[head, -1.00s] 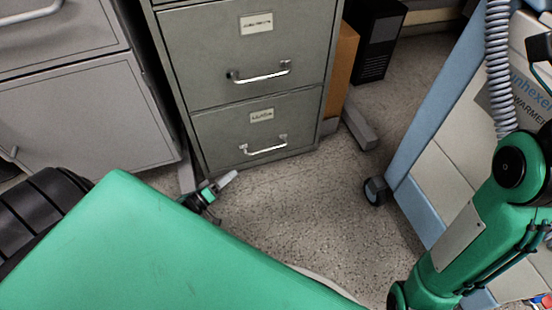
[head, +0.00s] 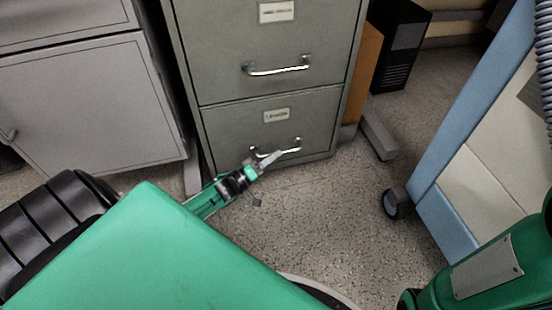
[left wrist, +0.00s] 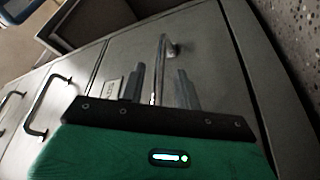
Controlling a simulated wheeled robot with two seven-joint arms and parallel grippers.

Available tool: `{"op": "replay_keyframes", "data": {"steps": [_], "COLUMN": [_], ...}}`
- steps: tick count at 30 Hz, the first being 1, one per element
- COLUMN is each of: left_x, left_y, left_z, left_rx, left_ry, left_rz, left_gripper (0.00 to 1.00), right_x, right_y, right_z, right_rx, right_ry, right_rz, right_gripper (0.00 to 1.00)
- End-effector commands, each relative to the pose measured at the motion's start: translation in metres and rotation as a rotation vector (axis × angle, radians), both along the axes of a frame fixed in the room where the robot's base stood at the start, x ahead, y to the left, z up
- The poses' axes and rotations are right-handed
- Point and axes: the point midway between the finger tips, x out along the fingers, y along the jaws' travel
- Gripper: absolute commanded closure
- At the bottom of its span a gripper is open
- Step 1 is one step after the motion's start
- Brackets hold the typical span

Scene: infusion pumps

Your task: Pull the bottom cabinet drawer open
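The bottom cabinet drawer (head: 235,130) is shut in the grey metal filing cabinet, with a label above its silver bar handle (head: 290,149). My left gripper (head: 271,160) is in front of this handle and covers part of it in the head view. In the left wrist view the two fingers of my left gripper (left wrist: 160,88) are apart, with the drawer handle (left wrist: 162,55) showing between them. I cannot tell whether the fingers touch the bar. My right gripper is out of view; only part of my right arm shows at the lower right.
The upper drawer (head: 255,40) with its own handle is shut. A grey cabinet (head: 85,100) stands at left. A brown box (head: 365,70) and black computer case (head: 405,45) stand right of the filing cabinet. A blue-and-white wheeled unit (head: 470,130) is at right. Speckled floor between is clear.

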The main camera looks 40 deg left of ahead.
Motion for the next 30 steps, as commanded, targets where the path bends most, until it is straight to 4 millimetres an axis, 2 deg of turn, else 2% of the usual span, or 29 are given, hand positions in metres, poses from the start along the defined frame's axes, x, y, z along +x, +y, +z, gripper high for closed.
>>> {"op": "replay_keyframes", "data": {"steps": [4,14,19,30], "left_x": [0.0107,0.0134,0.0134,0.0105], "left_y": [-0.0043,-0.0053,-0.0052,-0.0083], "left_z": [0.0018,0.0038,0.0037,0.0048], "left_rx": [0.001,0.000,0.000,0.000], "left_ry": [-0.001,0.000,0.000,0.002], "left_rz": [0.000,0.000,0.000,-0.001], "left_gripper": [0.67,0.67,0.98,1.00], "right_x": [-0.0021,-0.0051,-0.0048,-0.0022], "right_y": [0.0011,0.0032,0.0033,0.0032], "right_z": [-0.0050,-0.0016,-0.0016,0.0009], "right_rx": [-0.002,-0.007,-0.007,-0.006], "right_ry": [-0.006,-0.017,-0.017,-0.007], "right_rz": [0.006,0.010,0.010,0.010], "right_gripper": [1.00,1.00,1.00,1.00]}}
